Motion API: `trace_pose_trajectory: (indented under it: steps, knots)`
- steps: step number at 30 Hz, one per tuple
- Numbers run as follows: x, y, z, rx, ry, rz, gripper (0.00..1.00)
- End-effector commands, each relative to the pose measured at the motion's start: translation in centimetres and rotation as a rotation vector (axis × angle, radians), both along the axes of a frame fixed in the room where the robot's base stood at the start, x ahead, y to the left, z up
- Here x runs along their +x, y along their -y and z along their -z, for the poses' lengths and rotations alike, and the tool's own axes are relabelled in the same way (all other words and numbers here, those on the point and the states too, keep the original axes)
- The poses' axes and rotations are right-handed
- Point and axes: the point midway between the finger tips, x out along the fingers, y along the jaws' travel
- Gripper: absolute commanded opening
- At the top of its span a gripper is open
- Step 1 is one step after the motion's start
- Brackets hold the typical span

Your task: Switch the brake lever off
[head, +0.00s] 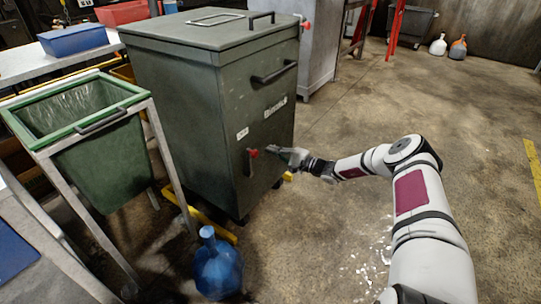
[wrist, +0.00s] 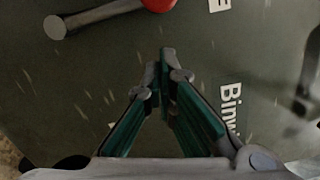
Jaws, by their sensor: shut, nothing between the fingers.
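The brake lever (head: 249,164) is on the front of the dark green compactor (head: 180,110), low on the panel. Its grey handle points down from a red hub in the head view. In the wrist view the lever (wrist: 100,16) lies across the top, its rounded grey end at left and the red hub cut off by the top edge. My gripper (head: 274,151) is just right of the red hub in the head view. In the wrist view my gripper (wrist: 160,62) has its fingertips together, empty, below the lever with a visible gap in the picture. Contact with the panel cannot be told.
A green bin (head: 100,165) in a metal frame stands left of the compactor. A blue water jug (head: 217,268) is on the floor in front. A dark handle (head: 274,73) sticks out higher on the compactor's front. The floor to the right is mostly open.

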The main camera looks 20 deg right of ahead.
Motion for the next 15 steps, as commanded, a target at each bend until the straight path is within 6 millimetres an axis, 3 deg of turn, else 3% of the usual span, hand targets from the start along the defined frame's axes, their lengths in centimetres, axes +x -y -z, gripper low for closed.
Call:
trace_pose_trajectory:
  steps: [2,9,15]
  knots:
    - [0.0,0.9,0.5,-0.003,0.0,0.0,0.0]
    - [-4.2,4.5,0.0,0.0,0.0,0.001,0.0]
    - [-6.4,6.4,0.2,0.0,0.0,-0.001,0.0]
